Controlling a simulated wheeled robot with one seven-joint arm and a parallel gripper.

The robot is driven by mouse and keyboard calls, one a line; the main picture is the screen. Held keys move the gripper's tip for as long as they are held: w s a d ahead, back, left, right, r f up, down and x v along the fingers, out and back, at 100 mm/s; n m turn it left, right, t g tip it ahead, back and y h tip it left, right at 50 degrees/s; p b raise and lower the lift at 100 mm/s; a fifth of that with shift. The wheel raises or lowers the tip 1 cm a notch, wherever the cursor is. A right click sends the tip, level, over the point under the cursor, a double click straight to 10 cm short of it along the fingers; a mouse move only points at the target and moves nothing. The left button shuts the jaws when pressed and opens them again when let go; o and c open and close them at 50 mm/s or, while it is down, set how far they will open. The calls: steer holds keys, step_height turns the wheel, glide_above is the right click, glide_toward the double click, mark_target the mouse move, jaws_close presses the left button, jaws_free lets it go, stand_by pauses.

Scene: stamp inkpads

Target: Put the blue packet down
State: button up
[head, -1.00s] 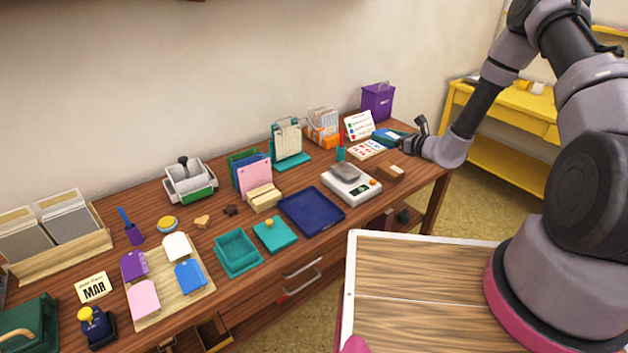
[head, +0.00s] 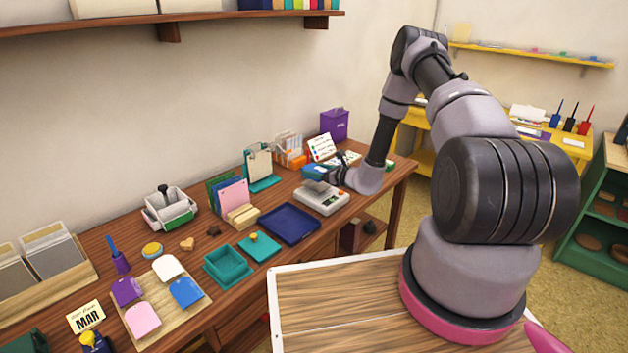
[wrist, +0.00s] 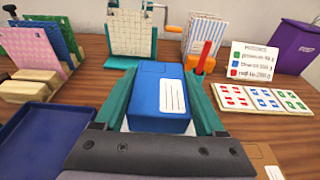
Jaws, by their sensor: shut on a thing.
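The blue packet (wrist: 160,93) has a white lined label and fills the middle of the wrist view. It lies between the two green fingers of my gripper (wrist: 162,90), which is shut on it. In the head view the blue packet (head: 315,172) is small, held by my gripper (head: 322,174) above or just behind the white scale (head: 321,198). Whether the packet touches anything below cannot be told, as it hides what is under it.
A dark blue tray (head: 290,224) lies empty left of the scale. Behind stand a clipboard stand (head: 260,165), an orange holder (head: 290,155) and a purple bin (head: 334,125).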

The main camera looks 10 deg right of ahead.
mark_target(316, 185)
steer(key=shift+d+f, duration=0.1)
steer(key=shift+f, duration=1.6)
steer(key=shift+f, duration=0.2)
